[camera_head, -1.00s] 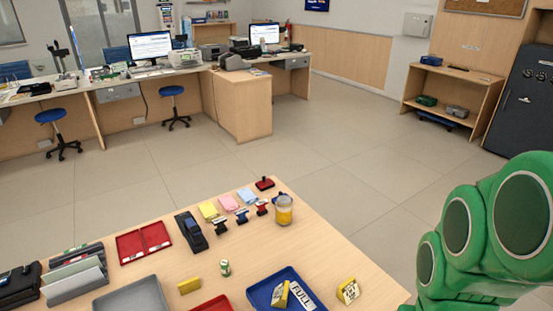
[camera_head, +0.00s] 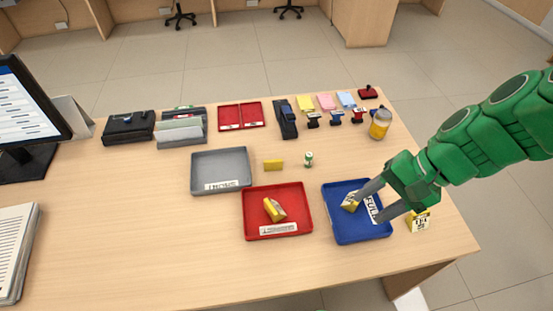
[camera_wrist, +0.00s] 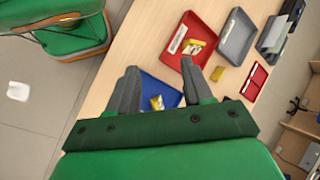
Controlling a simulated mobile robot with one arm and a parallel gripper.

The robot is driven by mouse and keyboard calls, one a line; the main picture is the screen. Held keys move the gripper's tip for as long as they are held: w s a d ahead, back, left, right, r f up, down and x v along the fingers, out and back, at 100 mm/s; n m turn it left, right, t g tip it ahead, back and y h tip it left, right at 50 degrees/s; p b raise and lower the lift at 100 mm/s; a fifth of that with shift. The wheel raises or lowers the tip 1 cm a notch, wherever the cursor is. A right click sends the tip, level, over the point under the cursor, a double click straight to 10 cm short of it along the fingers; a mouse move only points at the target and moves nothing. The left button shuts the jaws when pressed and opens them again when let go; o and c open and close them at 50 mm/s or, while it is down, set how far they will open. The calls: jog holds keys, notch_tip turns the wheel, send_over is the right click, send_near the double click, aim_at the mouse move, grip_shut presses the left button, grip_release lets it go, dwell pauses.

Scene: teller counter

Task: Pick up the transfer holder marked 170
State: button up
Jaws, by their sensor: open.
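Several yellow holders are in view, and their small print is too blurred for me to tell which is marked 170. One holder (camera_head: 350,203) leans in the blue tray (camera_head: 351,235) beside its FULL label. Another holder (camera_head: 420,222), with a black-on-white label, stands on the table just right of that tray. A third (camera_head: 274,208) lies in the red tray (camera_head: 250,226). My gripper (camera_head: 371,204) is open and empty over the blue tray. In the wrist view, the blue tray's holder (camera_wrist: 157,103) shows between the fingers of my gripper (camera_wrist: 160,69).
A grey tray (camera_head: 197,178), a yellow block (camera_head: 273,165) and a small green-and-white can (camera_head: 308,159) stand left of the blue tray. Stamps, note pads and a yellow jar (camera_head: 380,124) line the back.

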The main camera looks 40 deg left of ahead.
aim_at(276, 163)
jog(key=w+a+f+m+g+y, duration=0.1)
jog(key=w+a+f+y, duration=0.15)
jog(key=a, duration=0.45)
jog(key=w+a+f+m+y, duration=0.1)
jog(key=w+a+f+m, duration=0.1)
jog(key=w+a+f, duration=0.3)
jog(key=w+a+f+m+g+y, duration=0.1)
jog(key=w+a+f, duration=0.1)
jog(key=a, duration=0.6)
jog(key=w+a+f+m, duration=0.1)
jog(key=a+f+m, duration=0.1)
jog(key=f, duration=0.2)
jog(key=w+a+f+m+t+y, duration=0.1)
jog(key=w+a+f, duration=0.1)
jog(key=f, duration=0.3)
jog(key=w+a+f+m+y, duration=0.1)
jog(key=w+a+f+m, duration=0.1)
jog(key=a+f, duration=0.1)
jog(key=shift+w+a+f+m+t, duration=0.25)
jog(key=shift+a+f+m+t, duration=0.05)
jog(key=shift+f, duration=0.35)
jog(key=shift+w+a+f, duration=0.1)
jog(key=shift+a+f, duration=0.05)
jog(key=shift+f, duration=0.4)
jog(key=shift+w+x, duration=0.15)
jog(key=shift+x, duration=1.8)
jog(key=shift+w+x, duration=0.1)
jog(key=shift+x, duration=1.85)
jog(key=shift+f, duration=0.1)
jog(key=shift+c, duration=0.3)
